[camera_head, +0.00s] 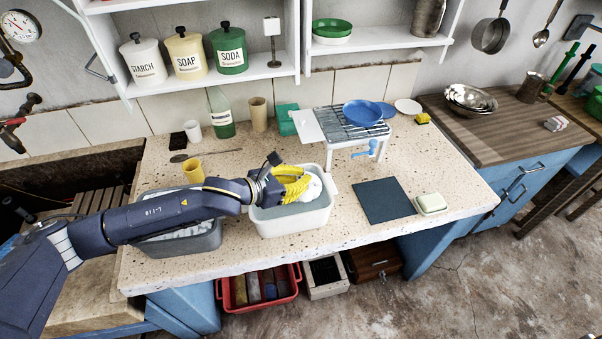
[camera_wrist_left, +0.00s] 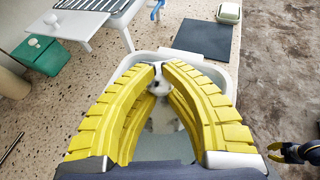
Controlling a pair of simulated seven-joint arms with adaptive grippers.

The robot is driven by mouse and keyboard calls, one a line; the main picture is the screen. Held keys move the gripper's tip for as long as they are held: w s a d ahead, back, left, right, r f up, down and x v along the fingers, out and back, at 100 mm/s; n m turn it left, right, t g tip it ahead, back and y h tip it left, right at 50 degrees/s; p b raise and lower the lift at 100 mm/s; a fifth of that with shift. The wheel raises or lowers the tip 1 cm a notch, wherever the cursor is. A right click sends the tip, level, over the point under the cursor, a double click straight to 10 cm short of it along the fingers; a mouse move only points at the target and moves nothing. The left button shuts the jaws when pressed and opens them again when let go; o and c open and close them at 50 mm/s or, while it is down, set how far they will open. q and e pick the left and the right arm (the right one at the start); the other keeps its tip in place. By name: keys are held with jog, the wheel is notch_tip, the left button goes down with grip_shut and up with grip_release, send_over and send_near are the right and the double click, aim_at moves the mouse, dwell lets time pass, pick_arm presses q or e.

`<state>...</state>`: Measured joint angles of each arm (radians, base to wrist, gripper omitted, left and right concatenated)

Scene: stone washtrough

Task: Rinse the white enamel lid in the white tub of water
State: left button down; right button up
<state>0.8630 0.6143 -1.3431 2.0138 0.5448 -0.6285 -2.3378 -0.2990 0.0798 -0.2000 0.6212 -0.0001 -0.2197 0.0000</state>
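The white tub of water (camera_head: 290,226) stands near the front middle of the counter; its rim also shows in the left wrist view (camera_wrist_left: 228,78). My left gripper (camera_head: 306,184) reaches over the tub from the left. In the left wrist view its yellow fingertips (camera_wrist_left: 160,68) come close together around a white piece, which I take for the enamel lid (camera_wrist_left: 160,87). The lid (camera_head: 314,188) shows only in part in the head view, at the fingertips inside the tub; whether it touches the water is unclear. My right gripper (camera_wrist_left: 290,152) shows small at the right edge of the left wrist view.
A grey tub (camera_head: 178,245) stands left of the white tub, under my left arm. A dark mat (camera_head: 384,200) and a soap dish (camera_head: 431,203) lie to the right. A white rack (camera_head: 340,135) with blue plates (camera_head: 362,112) stands behind. A yellow cup (camera_head: 193,171) stands at the left.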

pick_arm(q)
jog(key=shift+f, duration=2.05)
jog(key=shift+f, duration=0.1)
jog(key=shift+r, duration=3.6)
jog(key=shift+r, duration=0.1)
jog(key=shift+r, duration=1.9)
